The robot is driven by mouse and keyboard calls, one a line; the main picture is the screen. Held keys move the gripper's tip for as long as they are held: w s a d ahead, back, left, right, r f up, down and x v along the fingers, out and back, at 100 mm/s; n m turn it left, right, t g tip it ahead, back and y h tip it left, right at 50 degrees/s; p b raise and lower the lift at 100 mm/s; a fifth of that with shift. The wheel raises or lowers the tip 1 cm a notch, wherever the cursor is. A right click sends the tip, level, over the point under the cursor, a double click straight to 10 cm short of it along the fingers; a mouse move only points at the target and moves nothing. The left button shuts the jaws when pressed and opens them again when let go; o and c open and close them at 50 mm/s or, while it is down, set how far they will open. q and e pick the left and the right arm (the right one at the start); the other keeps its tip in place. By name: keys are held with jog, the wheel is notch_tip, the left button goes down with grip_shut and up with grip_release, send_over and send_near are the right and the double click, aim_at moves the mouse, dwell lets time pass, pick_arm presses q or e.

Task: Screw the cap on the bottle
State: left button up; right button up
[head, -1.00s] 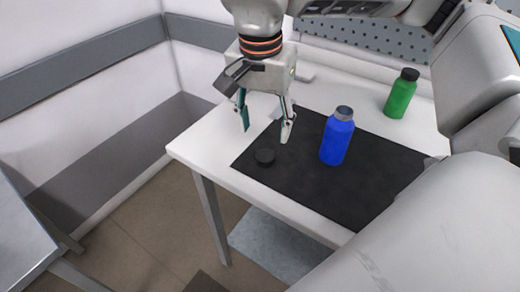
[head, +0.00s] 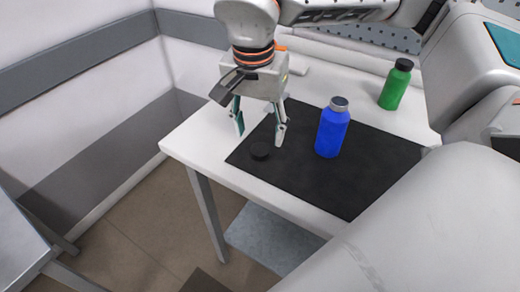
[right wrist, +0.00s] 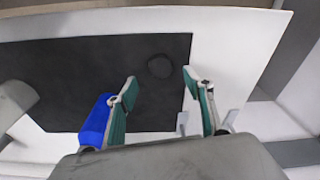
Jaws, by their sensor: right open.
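The blue bottle (head: 332,132) stands upright on the black mat, with its grey neck (head: 339,103) bare. The black cap (head: 260,151) lies on the mat near its left corner, left of the bottle. My right gripper (head: 259,139) is open and empty, above the table just behind the cap. In the right wrist view the cap (right wrist: 160,66) shows beyond and between the open fingertips (right wrist: 160,76), apart from both. The blue bottle (right wrist: 97,121) shows there beside the left finger, partly hidden. My left gripper is not in view.
A green bottle (head: 395,86) with a black cap stands at the back right of the white table (head: 196,135). The black mat (head: 376,176) is clear around the cap and bottle. The table's left and front edges are near the cap.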

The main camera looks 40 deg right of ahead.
aim_at(260, 149)
jog(key=shift+w+d+f+b, duration=0.15)
jog(key=shift+f+b, duration=0.1)
jog(key=shift+f, duration=1.1)
jog(key=shift+d+f+b, duration=0.1)
jog(key=shift+f+b, duration=0.1)
jog(key=shift+f, duration=1.15)
jog(key=shift+r, duration=0.1)
jog(key=c, duration=0.8)
